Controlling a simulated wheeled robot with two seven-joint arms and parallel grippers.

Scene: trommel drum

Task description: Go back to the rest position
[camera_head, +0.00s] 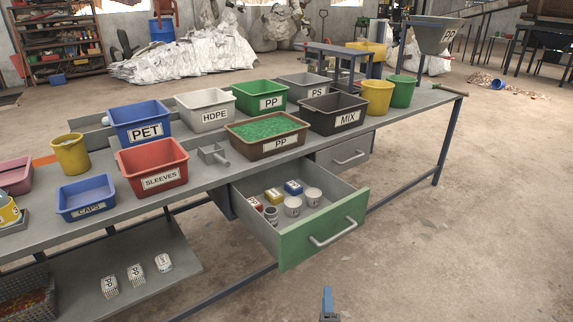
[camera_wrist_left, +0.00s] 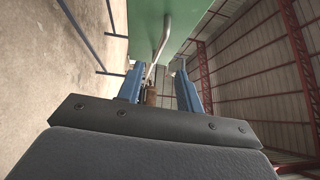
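My left gripper (camera_head: 327,296) shows at the bottom edge of the head view as a small blue shape, in front of the open drawer and apart from it. In the left wrist view its two blue fingers (camera_wrist_left: 160,85) stand apart, with no held thing visible between them. The drawer's green front (camera_head: 325,230) is pulled out from under the table. Its grey handle (camera_head: 333,232) is clear of the gripper; the handle also shows beyond the fingers in the left wrist view (camera_wrist_left: 158,45). My right gripper is in neither view.
The open drawer holds several small cups and boxes. The grey table (camera_head: 425,105) bears labelled bins, including a brown PP tray (camera_head: 268,146) with green granules and a red SLEEVES bin (camera_head: 152,167). A second drawer (camera_head: 345,156) is shut. The floor (camera_head: 470,240) at right is clear.

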